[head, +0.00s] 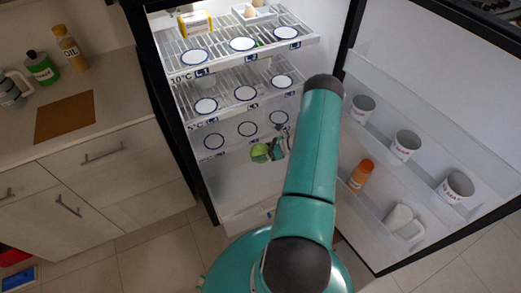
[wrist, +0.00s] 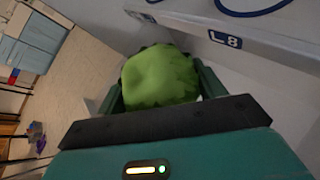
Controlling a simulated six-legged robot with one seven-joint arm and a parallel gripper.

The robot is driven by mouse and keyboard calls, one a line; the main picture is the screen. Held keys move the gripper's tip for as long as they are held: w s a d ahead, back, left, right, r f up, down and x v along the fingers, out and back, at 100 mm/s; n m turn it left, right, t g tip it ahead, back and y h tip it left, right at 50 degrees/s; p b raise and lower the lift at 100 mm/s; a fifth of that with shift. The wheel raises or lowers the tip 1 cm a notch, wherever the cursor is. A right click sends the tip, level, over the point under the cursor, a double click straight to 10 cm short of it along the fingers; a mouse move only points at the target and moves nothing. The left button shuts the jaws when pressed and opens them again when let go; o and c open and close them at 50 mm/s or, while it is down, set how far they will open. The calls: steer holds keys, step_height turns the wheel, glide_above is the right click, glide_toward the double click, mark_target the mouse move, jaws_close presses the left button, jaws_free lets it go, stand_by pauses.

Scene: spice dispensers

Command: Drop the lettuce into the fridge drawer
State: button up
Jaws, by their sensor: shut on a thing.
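The lettuce (wrist: 158,76) is a round, bright green head between the two fingers of my gripper (wrist: 158,92) in the wrist view. The gripper is shut on it. In the head view the lettuce (head: 260,152) shows small beside my gripper (head: 268,152), inside the open fridge, in front of the lower shelf area. The fridge drawer (head: 250,218) seems to be the pale bin at the bottom of the fridge, below the gripper. My arm hides its right part, and I cannot tell how far it is open.
Wire shelves (head: 240,45) with round white markers lie above the gripper. A shelf edge labelled L8 (wrist: 225,39) is close on the right in the wrist view. The open fridge door (head: 425,130) holds several cups and an orange bottle (head: 361,174). A counter (head: 110,88) stands left.

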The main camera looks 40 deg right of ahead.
mark_target(258, 148)
steer(key=o, duration=1.1)
steer(key=shift+w, duration=0.1)
steer(key=shift+o, duration=0.2)
steer(key=r, duration=0.3)
steer(key=shift+s+r, duration=0.2)
steer(key=shift+r, duration=0.2)
steer(key=s+a+r, duration=0.8)
steer(key=s+r, duration=0.1)
steer(key=s, duration=0.2)
steer(key=shift+r, duration=0.2)
